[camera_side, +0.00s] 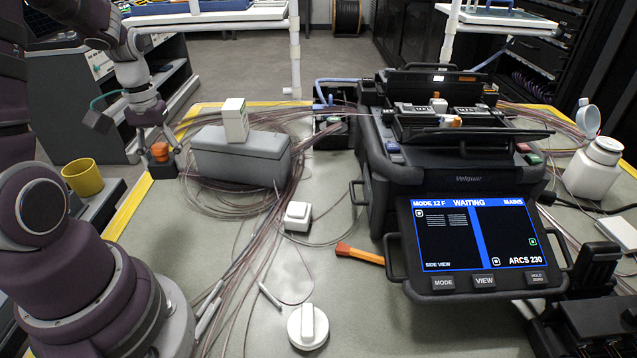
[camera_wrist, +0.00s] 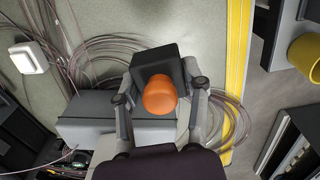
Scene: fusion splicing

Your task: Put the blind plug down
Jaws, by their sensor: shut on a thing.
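The blind plug (camera_side: 161,169) is a dark block with an orange knob on top. My gripper (camera_side: 161,154) is shut on it at the left side of the bench, by the yellow edge strip and left of a long grey box. In the wrist view the orange knob of the plug (camera_wrist: 160,95) faces the camera. The two fingers of my gripper (camera_wrist: 160,92) stand on either side of it. The plug looks low and upright, close to the bench top. I cannot tell whether its base touches the surface.
The grey box (camera_side: 238,158) with a white carton (camera_side: 234,121) on it stands just right of the plug. Loose fibre cables (camera_side: 262,222) run around the box. A yellow cup (camera_side: 83,178) stands beyond the yellow strip (camera_side: 131,205). The splicer (camera_side: 463,180) stands right of centre.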

